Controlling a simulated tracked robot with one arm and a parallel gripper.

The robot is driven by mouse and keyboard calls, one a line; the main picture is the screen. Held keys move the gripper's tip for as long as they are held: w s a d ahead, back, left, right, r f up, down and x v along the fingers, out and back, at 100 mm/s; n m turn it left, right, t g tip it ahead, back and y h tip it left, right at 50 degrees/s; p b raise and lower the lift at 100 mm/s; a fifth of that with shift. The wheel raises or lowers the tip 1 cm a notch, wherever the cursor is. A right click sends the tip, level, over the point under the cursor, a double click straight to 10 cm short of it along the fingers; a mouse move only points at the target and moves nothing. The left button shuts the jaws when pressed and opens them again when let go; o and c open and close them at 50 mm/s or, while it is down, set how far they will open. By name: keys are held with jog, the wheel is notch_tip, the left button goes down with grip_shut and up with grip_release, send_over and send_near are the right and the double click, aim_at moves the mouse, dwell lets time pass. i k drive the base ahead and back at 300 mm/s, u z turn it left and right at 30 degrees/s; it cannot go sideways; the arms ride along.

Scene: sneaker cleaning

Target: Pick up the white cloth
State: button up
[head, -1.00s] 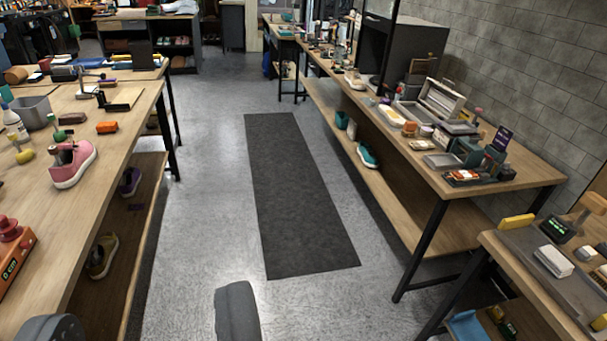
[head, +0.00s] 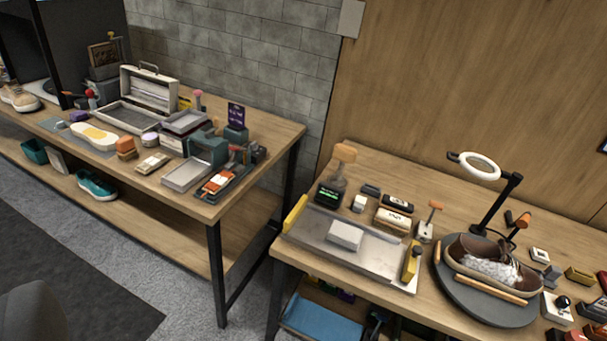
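A small white folded block (head: 345,235), which looks like the white cloth, lies on a flat grey metal tray (head: 317,238) on the right-hand wooden table. It lies flat and nothing covers it. A dark grey rounded part, seemingly of my gripper (head: 32,314), shows at the bottom left corner, far from the cloth and not touching anything. Its fingertips are out of sight, so its opening does not show.
Yellow pieces edge the tray. Right of it, a shoe with white fluffy stuffing (head: 490,270) sits on a round dark turntable (head: 453,290) under a lamp (head: 482,166). A left bench (head: 140,176) carries boxes and tools. A gap separates the tables; a dark mat lies lower left.

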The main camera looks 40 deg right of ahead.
aim_at(349, 237)
jog(key=z, duration=0.75)
jog(key=i, duration=1.1)
jog(key=z, duration=0.6)
jog(key=k, duration=0.8)
jog(key=z, duration=0.15)
jog(key=i, duration=0.85)
jog(key=u, duration=0.05)
